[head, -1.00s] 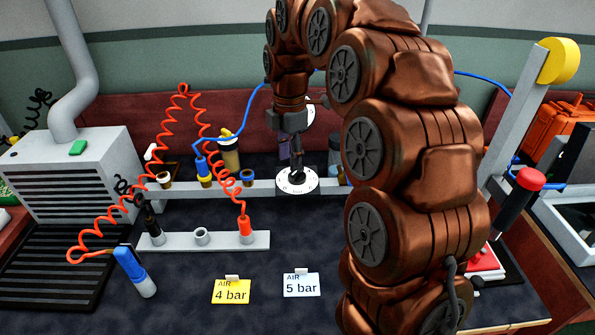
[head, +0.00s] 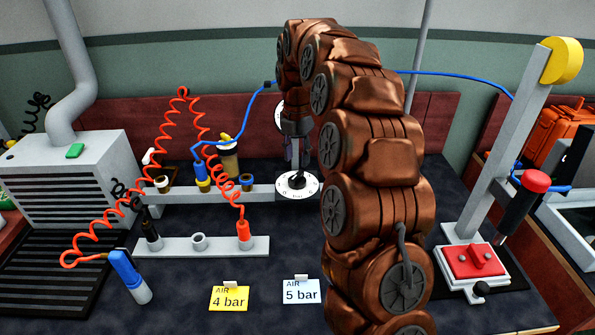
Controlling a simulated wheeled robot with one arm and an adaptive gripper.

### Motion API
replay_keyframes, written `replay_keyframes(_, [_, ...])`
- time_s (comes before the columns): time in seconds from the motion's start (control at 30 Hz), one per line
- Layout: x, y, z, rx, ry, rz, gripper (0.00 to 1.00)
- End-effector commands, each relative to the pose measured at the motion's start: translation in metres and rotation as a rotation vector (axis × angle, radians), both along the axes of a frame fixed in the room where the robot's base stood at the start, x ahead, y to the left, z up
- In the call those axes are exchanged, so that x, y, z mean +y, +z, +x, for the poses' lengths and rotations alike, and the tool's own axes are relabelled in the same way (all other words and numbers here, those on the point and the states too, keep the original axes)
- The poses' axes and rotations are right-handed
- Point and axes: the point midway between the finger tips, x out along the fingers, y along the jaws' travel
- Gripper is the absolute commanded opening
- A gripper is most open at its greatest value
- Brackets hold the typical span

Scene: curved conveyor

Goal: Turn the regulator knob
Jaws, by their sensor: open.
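The regulator knob (head: 297,181) is a small black knob on a round white dial (head: 309,187) with dark markings, at the middle of the bench. My gripper (head: 297,163) points down just above and behind the knob in the head view. It is open and holds nothing. My arm hides the dial's surroundings on the right, and the fingertips are small, so I cannot tell whether they touch the knob. A white round gauge (head: 279,116) shows partly behind my gripper.
A yellow "4 bar" card (head: 229,298) and a white "5 bar" card (head: 301,291) stand in front. Coiled red hoses (head: 169,120) and a grey rail (head: 174,246) are left. A red-topped press (head: 476,262) stands right. Dark bench in front of the dial is clear.

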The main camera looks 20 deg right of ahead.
Motion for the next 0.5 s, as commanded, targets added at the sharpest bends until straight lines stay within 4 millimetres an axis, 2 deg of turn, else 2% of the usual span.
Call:
replay_keyframes(0.3, [0.000,-0.042,-0.001,0.004,-0.002,0.001,0.42])
replay_keyframes(0.5, [0.000,-0.055,0.000,-0.003,-0.001,-0.001,0.42])
